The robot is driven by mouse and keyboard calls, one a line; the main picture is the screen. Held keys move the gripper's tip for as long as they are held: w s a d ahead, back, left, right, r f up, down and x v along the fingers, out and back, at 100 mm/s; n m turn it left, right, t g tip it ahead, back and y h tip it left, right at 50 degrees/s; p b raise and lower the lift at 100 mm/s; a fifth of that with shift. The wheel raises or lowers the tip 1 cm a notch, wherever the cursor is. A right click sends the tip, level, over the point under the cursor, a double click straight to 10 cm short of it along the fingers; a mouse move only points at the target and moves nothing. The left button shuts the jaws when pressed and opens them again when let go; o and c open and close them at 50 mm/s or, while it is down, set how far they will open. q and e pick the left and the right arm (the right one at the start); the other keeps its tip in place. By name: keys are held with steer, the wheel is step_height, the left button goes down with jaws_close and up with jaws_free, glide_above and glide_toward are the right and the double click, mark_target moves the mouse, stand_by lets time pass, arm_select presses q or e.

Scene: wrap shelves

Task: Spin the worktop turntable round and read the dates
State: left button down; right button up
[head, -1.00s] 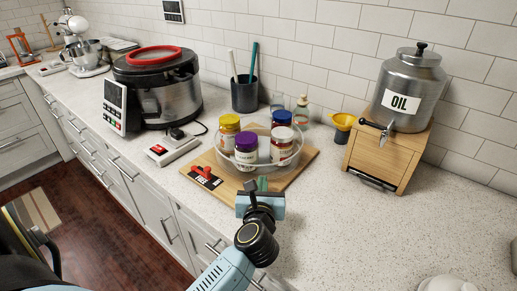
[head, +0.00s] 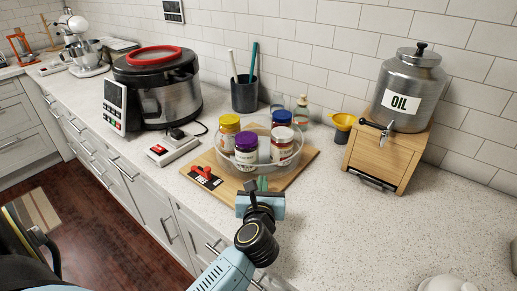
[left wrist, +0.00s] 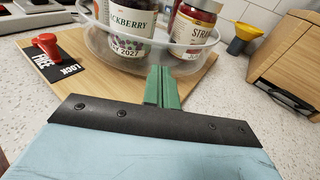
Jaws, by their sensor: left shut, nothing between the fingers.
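The turntable is a clear, low-walled round tray (head: 285,163) on a wooden board (head: 302,165); its wall also shows in the left wrist view (left wrist: 198,64). It carries several jars: yellow-lidded (head: 229,127), purple-lidded (head: 246,150), blue-lidded (head: 281,118) and white-lidded (head: 282,145). In the left wrist view one jar's label (left wrist: 130,25) ends in "CKBERRY", with "2027" low on it. A second jar (left wrist: 192,30) begins "STRA"; I cannot read its date. My left gripper (head: 262,184) is shut and empty, its green fingertips (left wrist: 162,86) at the tray's near wall; contact is unclear. My right gripper is out of view.
A red lever (left wrist: 47,45) sits on a black label at the board's left corner. A cooker (head: 160,95) and a small device (head: 172,147) stand left. An oil dispenser (head: 425,85) on a wooden stand (head: 385,155) is right. The front-right counter is mostly clear.

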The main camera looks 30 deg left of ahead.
mark_target(248, 171)
arm_select(q)
steer(key=shift+x, duration=0.95)
steer(key=shift+s+a+r+p, duration=0.15)
steer(key=shift+a+r+p, duration=0.05)
steer(key=shift+a+p, duration=0.1)
steer(key=shift+s+a+p, duration=0.4)
steer(key=shift+s+a, duration=0.1)
steer(key=shift+a, duration=0.1)
steer(key=shift+a, duration=0.1)
steer(key=shift+s+a+p, duration=0.3)
steer(key=shift+a+p, duration=0.1)
steer(key=shift+a, duration=0.45)
steer(key=shift+r, duration=0.1)
